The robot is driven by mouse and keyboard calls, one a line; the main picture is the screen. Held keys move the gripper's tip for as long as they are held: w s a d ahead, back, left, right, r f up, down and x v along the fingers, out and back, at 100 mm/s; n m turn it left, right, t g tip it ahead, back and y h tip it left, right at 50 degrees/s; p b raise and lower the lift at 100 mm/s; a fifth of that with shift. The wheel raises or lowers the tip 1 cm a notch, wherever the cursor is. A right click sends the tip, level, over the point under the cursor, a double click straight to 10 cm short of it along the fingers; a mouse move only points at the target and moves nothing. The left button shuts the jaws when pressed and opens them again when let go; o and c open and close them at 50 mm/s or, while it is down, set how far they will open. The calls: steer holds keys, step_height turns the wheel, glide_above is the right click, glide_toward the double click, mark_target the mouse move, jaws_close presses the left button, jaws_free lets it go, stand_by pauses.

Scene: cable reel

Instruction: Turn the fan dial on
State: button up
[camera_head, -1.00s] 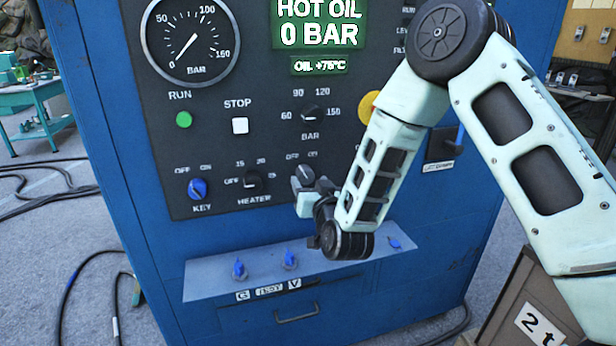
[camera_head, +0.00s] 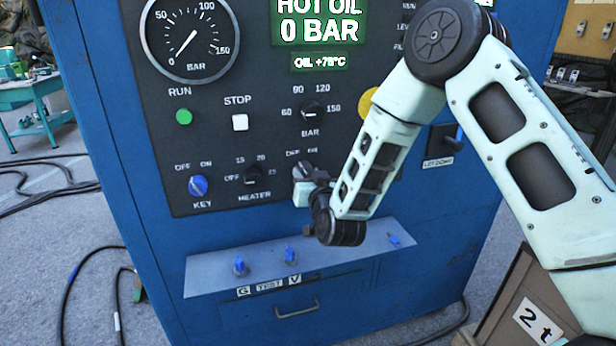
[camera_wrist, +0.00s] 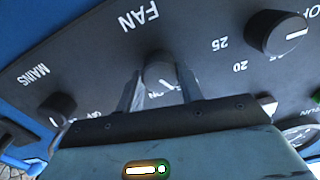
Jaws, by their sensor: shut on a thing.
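The fan dial (camera_wrist: 160,72) is a dark round knob on the grey panel, under the word FAN in the wrist view. My gripper (camera_wrist: 160,80) is shut on it, one finger on each side.
The heater knob (camera_wrist: 276,33) and the mains knob (camera_wrist: 57,107) flank the dial. A blue key switch (camera_head: 198,187) is farther left. A sloping shelf with blue valve handles (camera_head: 290,255) juts out below my wrist.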

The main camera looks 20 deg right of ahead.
steer(key=shift+f+m+b, duration=0.1)
steer(key=shift+m+b, duration=0.2)
steer(key=shift+b, duration=0.1)
steer(key=shift+f+m+b, duration=0.1)
steer(key=shift+m+b, duration=0.9)
steer(key=shift+b, duration=0.15)
steer(key=m+b, duration=0.2)
steer(key=shift+m+b, duration=0.35)
steer(key=shift+m, duration=0.05)
steer(key=m+b, duration=0.3)
steer(key=m, duration=0.1)
steer(key=shift+b, duration=0.3)
steer(key=shift+m+b, duration=0.85)
steer(key=shift+m, duration=0.35)
steer(key=o, duration=1)
steer(key=shift+r, duration=0.2)
